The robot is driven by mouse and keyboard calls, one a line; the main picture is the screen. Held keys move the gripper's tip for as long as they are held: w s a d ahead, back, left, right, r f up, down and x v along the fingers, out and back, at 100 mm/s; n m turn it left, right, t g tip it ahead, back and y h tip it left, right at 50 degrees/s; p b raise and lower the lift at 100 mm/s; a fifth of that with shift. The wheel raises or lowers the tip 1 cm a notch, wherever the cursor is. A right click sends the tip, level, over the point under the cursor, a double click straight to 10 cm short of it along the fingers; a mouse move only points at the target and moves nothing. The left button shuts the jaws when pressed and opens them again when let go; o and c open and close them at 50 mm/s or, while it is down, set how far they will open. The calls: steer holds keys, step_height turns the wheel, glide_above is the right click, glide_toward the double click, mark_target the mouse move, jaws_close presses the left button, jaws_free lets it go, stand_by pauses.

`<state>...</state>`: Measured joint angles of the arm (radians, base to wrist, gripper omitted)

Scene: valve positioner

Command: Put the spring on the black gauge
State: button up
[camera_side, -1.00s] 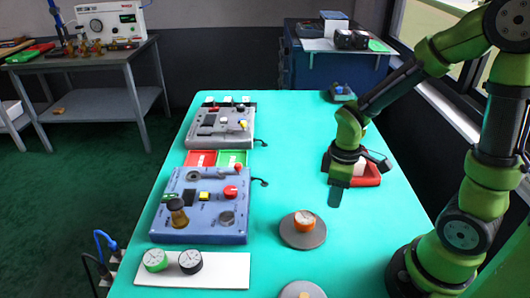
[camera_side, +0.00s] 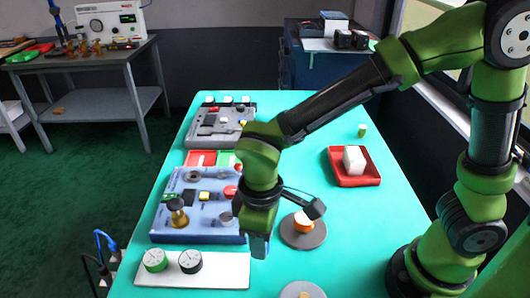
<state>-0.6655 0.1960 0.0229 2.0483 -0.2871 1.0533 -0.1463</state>
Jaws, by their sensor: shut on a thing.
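The black gauge (camera_side: 190,261) lies face up on the white board (camera_side: 225,270), just right of the green gauge (camera_side: 155,260). My gripper (camera_side: 258,250) points down over the right end of the board, to the right of the black gauge and apart from it. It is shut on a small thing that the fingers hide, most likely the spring. I cannot make out the spring's shape, and I see no loose spring elsewhere.
The blue-grey panel (camera_side: 190,225) with a brass knob stands behind the board. An orange gauge (camera_side: 304,223) sits on a grey disc (camera_side: 302,240) to the right. The teal table between tray and disc is clear.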

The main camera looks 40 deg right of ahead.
steer(key=w+a, duration=0.3)
steer(key=w+a+f, duration=0.1)
steer(key=w+a, duration=0.2)
steer(key=w, duration=0.1)
steer(key=w+a, duration=0.3)
steer(key=w, duration=0.1)
steer(key=shift+w+a+f, duration=0.15)
steer(key=shift+w+f, duration=0.05)
steer(key=shift+w, duration=0.05)
steer(key=shift+f, duration=1.75)
steer(key=shift+f, duration=0.1)
steer(key=o, duration=1.1)
